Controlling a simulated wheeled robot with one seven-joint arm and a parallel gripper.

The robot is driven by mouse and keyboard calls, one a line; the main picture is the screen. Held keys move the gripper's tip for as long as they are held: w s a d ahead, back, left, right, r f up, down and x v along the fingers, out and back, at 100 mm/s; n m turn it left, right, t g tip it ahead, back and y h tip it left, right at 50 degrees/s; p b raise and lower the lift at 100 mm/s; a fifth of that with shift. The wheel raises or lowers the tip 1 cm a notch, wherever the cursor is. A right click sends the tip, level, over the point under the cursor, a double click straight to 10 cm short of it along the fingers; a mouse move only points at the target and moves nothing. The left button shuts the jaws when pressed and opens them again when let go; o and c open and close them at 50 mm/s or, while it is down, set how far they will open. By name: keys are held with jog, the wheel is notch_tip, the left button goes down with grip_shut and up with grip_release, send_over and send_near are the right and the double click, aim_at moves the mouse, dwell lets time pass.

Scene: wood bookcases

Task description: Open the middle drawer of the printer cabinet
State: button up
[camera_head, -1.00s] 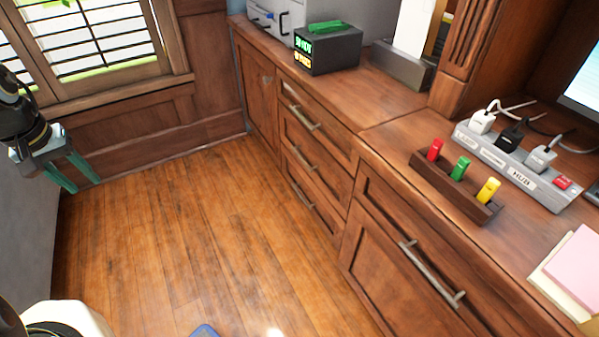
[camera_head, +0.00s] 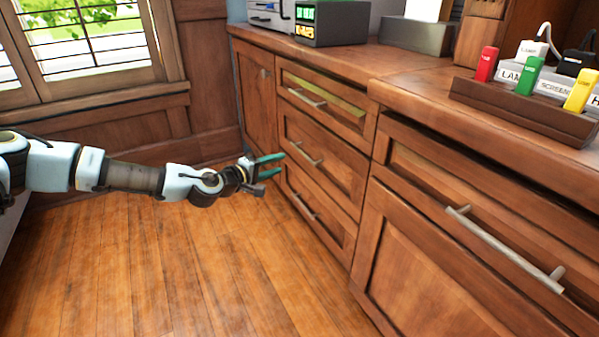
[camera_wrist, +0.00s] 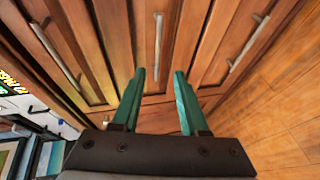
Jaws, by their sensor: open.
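The printer cabinet (camera_head: 254,97) is brown wood with a stack of three drawers. The middle drawer (camera_head: 330,161) is shut, with a horizontal metal bar handle (camera_head: 306,154). My gripper (camera_head: 282,166) has green fingers, spread open and empty, just left of and slightly below that handle. In the wrist view the middle handle (camera_wrist: 158,47) lies beyond the fingertips (camera_wrist: 160,73), lined up with the gap between them. It looks apart from the fingers. The top drawer's handle (camera_wrist: 52,50) is at left and the bottom drawer's handle (camera_wrist: 249,42) at right.
The top drawer (camera_head: 345,113) and bottom drawer (camera_head: 325,215) look shut. A dark box with a lit display (camera_head: 328,23) stands on the cabinet top. The desk section (camera_head: 440,255) with a long handle stands at right. The wooden floor (camera_head: 190,265) is clear.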

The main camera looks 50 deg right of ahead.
aim_at(302, 154)
jog(key=b+x, duration=0.2)
jog(key=x, duration=0.9)
jog(key=shift+w+d+n+h+b, duration=0.25)
jog(key=shift+d+n+h+b, duration=0.05)
jog(key=shift+d, duration=0.05)
jog(key=shift+r, duration=0.2)
jog(key=shift+c, duration=0.3)
grip_shut()
dwell(0.5)
